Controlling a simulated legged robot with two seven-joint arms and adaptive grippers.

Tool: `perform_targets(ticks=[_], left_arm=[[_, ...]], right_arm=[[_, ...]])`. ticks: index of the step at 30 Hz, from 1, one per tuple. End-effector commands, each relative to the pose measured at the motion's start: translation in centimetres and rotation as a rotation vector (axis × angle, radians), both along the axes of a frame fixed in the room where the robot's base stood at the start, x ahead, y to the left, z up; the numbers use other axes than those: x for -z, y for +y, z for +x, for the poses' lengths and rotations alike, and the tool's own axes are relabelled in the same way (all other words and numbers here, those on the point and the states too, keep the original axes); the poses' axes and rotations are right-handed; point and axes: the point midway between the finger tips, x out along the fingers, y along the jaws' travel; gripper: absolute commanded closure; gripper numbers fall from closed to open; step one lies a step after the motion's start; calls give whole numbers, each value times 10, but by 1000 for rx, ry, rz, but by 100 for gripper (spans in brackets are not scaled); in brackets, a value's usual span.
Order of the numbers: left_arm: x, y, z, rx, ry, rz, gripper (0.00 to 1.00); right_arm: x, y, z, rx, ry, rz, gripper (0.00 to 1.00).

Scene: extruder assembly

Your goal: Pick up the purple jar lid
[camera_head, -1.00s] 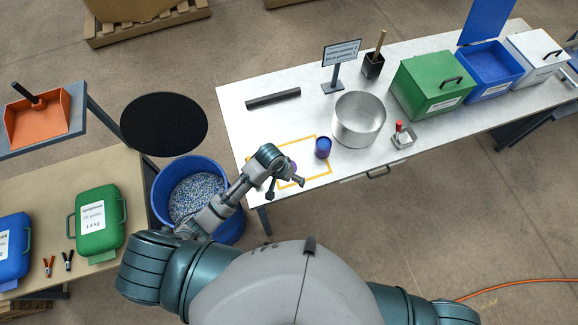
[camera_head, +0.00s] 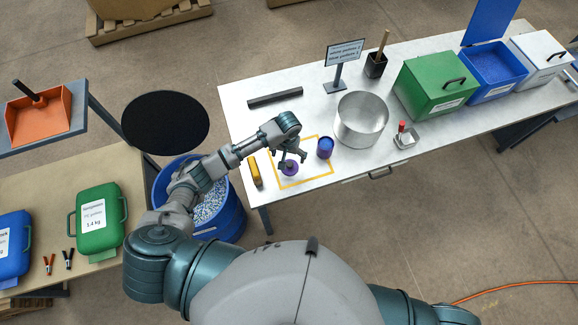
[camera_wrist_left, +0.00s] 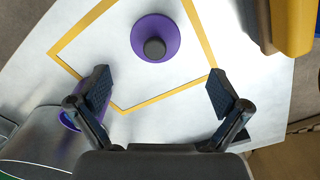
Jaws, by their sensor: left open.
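The purple jar lid (camera_head: 290,169) lies on the white table inside a yellow taped rectangle. In the left wrist view the lid (camera_wrist_left: 155,40) is a purple disc with a dark round knob, ahead of the open fingers. My left gripper (camera_head: 292,158) is over the table by the lid and partly covers it in the head view. In the left wrist view its two fingers (camera_wrist_left: 158,92) are spread wide with nothing between them. The blue-purple jar (camera_head: 325,148) stands upright right of the lid. My right gripper is not in view.
A large metal pot (camera_head: 362,119) stands right of the jar. A yellow object (camera_head: 255,171) lies left of the taped rectangle (camera_head: 305,183). A dark bar (camera_head: 275,97) and a sign (camera_head: 343,54) are farther back.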

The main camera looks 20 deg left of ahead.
Motion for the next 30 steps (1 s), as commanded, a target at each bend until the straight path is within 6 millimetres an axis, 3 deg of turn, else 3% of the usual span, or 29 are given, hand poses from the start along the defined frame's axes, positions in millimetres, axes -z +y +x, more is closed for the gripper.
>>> perform_targets(ticks=[6,15,24,30], left_arm=[[18,-3,0,1,0,1,0],[61,-3,1,2,1,1,0],[67,-2,1,2,-2,-2,0],[67,-3,1,2,-1,0,47]], right_arm=[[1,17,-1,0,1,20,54],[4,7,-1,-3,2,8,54],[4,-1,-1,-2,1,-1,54],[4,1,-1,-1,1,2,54]])
